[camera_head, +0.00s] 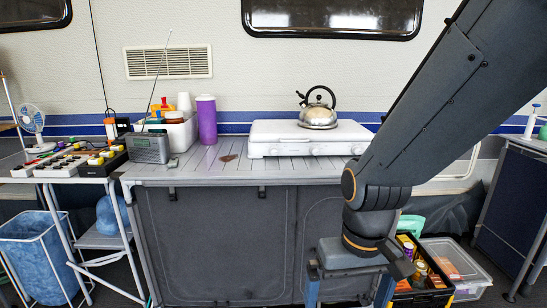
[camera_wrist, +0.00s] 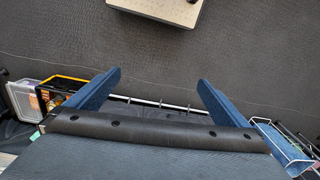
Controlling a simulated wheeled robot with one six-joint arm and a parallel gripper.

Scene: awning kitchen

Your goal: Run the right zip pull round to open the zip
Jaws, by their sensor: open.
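The kitchen unit (camera_head: 215,240) has a dark grey fabric front with two panels, each edged by a seam with rounded top corners. The right panel (camera_head: 308,235) is partly hidden behind my arm and gripper. I cannot make out a zip pull on either panel; the right one may be hidden by my arm. My gripper (camera_head: 346,290) hangs in front of the right panel, its blue fingers running out of the bottom of the head view. In the wrist view my gripper (camera_wrist: 160,78) is open, with nothing between its fingers.
A white stove (camera_head: 275,146) with a kettle (camera_head: 318,113) stands on the countertop. A black and yellow crate (camera_head: 432,290) and clear box (camera_head: 462,270) stand on the floor at right. A side table (camera_head: 75,178) and blue-lined bin (camera_head: 35,255) stand at left.

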